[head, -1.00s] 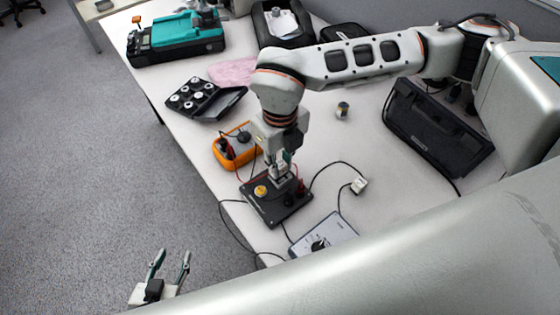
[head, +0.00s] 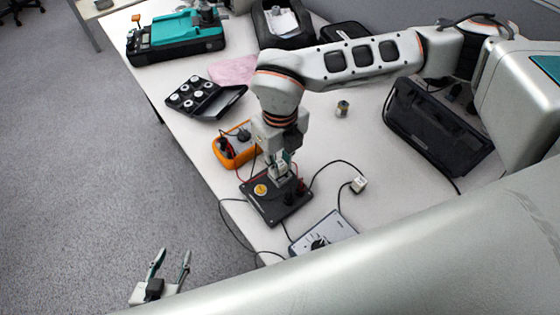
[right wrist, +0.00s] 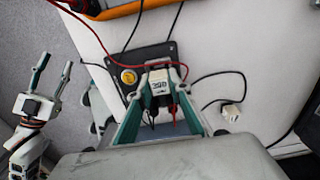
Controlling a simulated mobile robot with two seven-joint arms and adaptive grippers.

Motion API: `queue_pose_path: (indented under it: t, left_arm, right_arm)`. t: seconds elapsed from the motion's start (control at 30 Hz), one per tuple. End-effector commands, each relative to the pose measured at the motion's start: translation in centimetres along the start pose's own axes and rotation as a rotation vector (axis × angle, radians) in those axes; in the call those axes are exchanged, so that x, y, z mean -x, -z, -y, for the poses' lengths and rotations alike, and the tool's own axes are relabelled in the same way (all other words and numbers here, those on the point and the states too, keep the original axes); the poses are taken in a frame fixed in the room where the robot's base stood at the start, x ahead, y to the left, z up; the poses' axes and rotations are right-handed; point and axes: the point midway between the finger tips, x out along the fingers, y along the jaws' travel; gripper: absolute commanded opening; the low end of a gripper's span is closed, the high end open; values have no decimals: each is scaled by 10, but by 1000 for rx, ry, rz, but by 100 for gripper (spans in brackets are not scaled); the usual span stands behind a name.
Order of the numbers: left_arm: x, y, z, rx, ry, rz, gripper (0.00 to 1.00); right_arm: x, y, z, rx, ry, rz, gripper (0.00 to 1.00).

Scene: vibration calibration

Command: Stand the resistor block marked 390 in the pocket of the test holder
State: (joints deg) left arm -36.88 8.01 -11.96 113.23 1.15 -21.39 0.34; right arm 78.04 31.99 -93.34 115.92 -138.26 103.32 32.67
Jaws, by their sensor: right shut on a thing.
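The test holder (head: 262,204) is a flat black board with a yellow round part and red and black plugs. It also shows in the right wrist view (right wrist: 118,62). My right gripper (head: 281,172) points down over the holder. In the right wrist view it is shut on the white resistor block (right wrist: 159,83), whose dark 390 mark is readable. The block is upright at the holder, between the fingertips. The pocket is hidden, so I cannot tell how deep the block sits. My left gripper (head: 172,265) is open and empty, over the floor beside the table.
An orange meter (head: 232,156) stands behind the holder; a grey dial box (head: 334,229) lies in front. Cables run around the holder, one to a white plug block (head: 359,185).

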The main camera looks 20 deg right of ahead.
Motion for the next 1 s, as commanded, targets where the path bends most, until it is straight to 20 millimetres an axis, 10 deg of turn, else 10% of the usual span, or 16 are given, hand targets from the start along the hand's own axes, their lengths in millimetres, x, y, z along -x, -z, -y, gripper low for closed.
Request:
queue_pose_path:
  t: [1.0]
  left_arm:
    - [-2,-6,-2,1,-2,6,40]
  right_arm:
    - [-10,0,0,1,0,0,0]
